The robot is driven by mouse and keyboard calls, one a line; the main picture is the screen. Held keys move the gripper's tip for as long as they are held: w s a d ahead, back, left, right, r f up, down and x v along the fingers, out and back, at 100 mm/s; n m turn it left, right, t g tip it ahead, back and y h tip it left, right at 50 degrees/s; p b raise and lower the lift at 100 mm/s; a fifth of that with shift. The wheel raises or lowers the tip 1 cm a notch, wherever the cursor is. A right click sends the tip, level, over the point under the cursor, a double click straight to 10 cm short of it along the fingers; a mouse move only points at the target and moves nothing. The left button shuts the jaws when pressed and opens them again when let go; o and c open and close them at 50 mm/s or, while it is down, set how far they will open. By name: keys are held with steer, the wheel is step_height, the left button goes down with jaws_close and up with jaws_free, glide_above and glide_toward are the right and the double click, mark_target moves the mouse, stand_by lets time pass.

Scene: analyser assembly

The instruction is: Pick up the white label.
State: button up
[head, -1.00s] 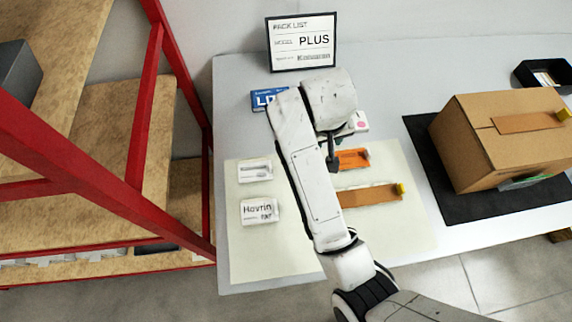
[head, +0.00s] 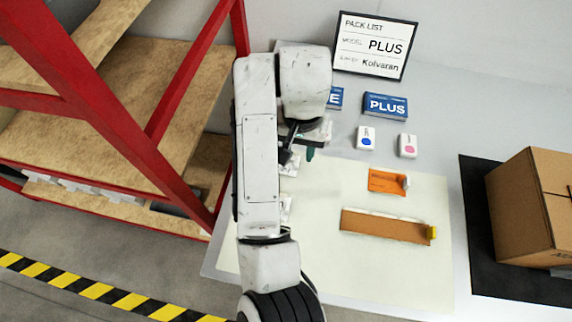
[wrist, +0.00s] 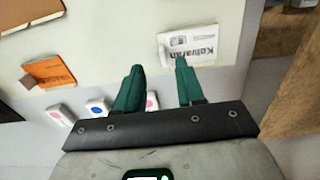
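A white label (wrist: 190,46) reading "Kolvaran" lies on the pale mat in the wrist view. My gripper (wrist: 159,65) has two green fingers, spread open with nothing between them. The right fingertip overlaps the label's near edge in the picture; the left fingertip is off to its left, over bare mat. Whether the finger touches the label cannot be told. In the head view my gripper (head: 298,156) is over the left part of the mat, and my arm hides most of the area. A second white label (head: 287,208) is partly hidden behind my arm.
An orange piece (head: 386,181) and a brown strip (head: 388,226) with a yellow end lie on the mat (head: 410,277). A red-framed shelf (head: 185,90) is close on the left; a cardboard box (head: 520,205) is right.

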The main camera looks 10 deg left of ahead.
mark_target(296, 164)
steer(key=shift+s+a+f, duration=0.15)
steer(key=shift+f, duration=2.6)
jaws_close()
